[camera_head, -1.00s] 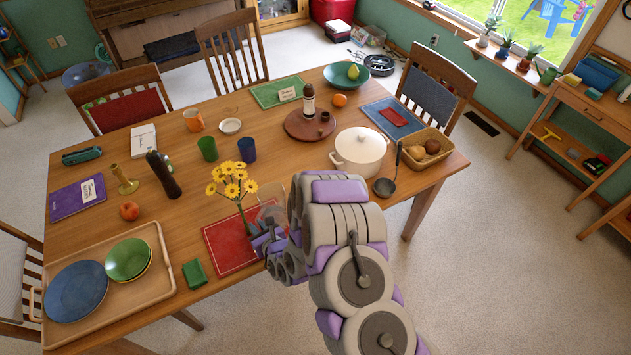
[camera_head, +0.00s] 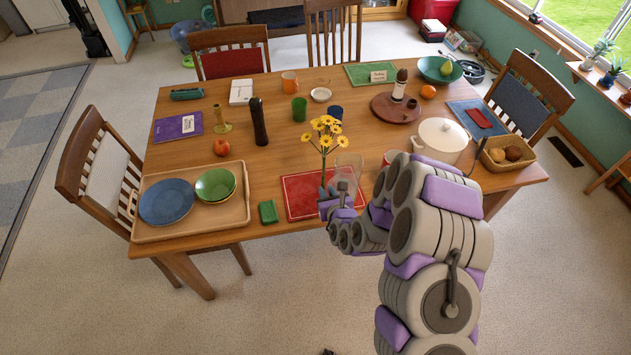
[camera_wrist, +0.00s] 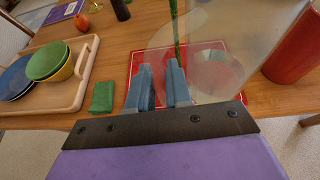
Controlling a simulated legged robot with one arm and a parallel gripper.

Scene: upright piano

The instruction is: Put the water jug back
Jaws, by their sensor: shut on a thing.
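The water jug (camera_head: 350,166) looks like a clear, see-through vessel near the right part of the red placemat (camera_head: 298,199). In the wrist view the clear jug (camera_wrist: 225,50) spreads to the right of and beyond my fingers. My gripper (camera_head: 335,200) is at the table's near edge, and its blue-grey fingers also show in the wrist view (camera_wrist: 160,88). It is shut on the jug, apparently at its near side; the grip point is hard to see. I cannot tell whether the jug touches the table.
Yellow flowers (camera_head: 325,132) stand close by on the left. A red cylinder (camera_wrist: 294,48) is to the right. A green cloth (camera_head: 268,212) and a wooden tray (camera_head: 220,220) lie to the left. A white pot (camera_head: 440,139) and bread basket (camera_head: 526,170) stand further right.

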